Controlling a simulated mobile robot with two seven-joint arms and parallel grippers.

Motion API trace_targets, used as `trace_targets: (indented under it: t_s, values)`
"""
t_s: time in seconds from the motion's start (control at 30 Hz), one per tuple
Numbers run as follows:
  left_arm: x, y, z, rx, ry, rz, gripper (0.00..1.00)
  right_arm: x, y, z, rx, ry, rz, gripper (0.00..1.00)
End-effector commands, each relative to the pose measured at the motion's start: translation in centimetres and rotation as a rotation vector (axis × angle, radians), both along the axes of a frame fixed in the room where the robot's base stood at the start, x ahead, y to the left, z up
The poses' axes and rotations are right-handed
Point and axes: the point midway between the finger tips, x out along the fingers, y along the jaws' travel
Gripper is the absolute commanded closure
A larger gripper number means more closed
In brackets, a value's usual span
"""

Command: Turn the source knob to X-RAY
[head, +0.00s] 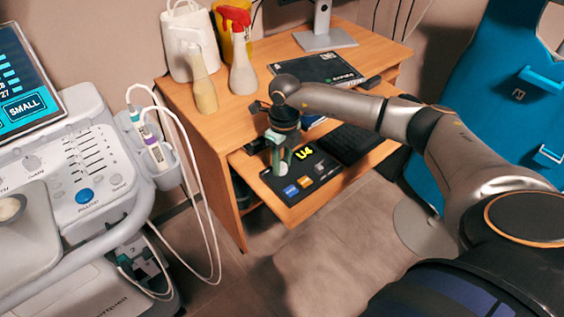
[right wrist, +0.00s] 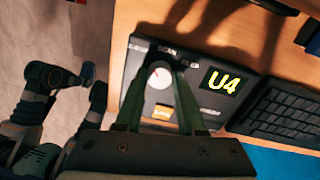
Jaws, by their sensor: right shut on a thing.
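The dark control panel (head: 325,172) lies on the pulled-out desk shelf, with a yellow "U4" display (head: 304,154) and coloured buttons. My right gripper (head: 281,165) points down over the panel's left part. In the right wrist view its green fingers (right wrist: 164,62) are shut on the knob and hide part of it. My left gripper is not in view.
A keyboard (head: 350,143) lies right of the panel. Spray bottles (head: 242,72), a monitor stand (head: 325,40) and a dark flat device (head: 318,68) stand on the desk (head: 235,118). An ultrasound cart (head: 85,190) with hanging cables is at left, a blue chair (head: 500,90) at right.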

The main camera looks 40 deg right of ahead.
Motion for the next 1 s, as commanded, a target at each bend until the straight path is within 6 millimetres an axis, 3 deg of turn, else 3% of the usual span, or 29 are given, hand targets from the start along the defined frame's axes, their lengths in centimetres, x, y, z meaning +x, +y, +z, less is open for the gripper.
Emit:
trace_targets:
  t_s: [0.3, 0.8, 0.83, 1.0]
  values:
    - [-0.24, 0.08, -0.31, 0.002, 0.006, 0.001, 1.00, 0.04, 0.04, 0.06, 0.001, 0.000, 0.102, 1.00]
    - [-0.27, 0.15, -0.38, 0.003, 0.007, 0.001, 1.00, 0.05, 0.06, 0.07, 0.001, -0.001, 0.118, 1.00]
    - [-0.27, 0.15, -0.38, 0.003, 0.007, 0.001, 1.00, 0.05, 0.06, 0.07, 0.001, -0.001, 0.118, 0.58]
    - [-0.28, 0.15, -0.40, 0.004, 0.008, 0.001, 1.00, 0.04, 0.06, 0.05, 0.001, -0.001, 0.117, 0.39]
